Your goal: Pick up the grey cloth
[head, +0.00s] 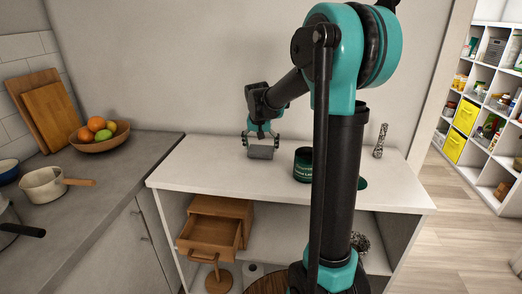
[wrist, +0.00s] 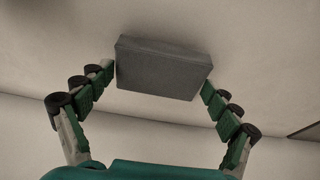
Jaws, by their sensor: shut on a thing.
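The grey cloth (head: 260,152) shows as a grey, block-like piece at the tip of my gripper (head: 260,143) in the head view. In the wrist view the grey cloth (wrist: 162,70) sits between the two green-padded fingertips of my gripper (wrist: 160,75), which press on its left and right ends. The cloth appears just over the white counter top, toward its back left. I cannot tell whether it still touches the surface.
The white counter (head: 200,160) is mostly clear around my gripper. A dark green container (head: 303,164) stands to the right, with a speckled upright item (head: 380,141) beyond it. A wooden box with an open drawer (head: 212,235) is on the shelf below. A fruit bowl (head: 100,142) is at left.

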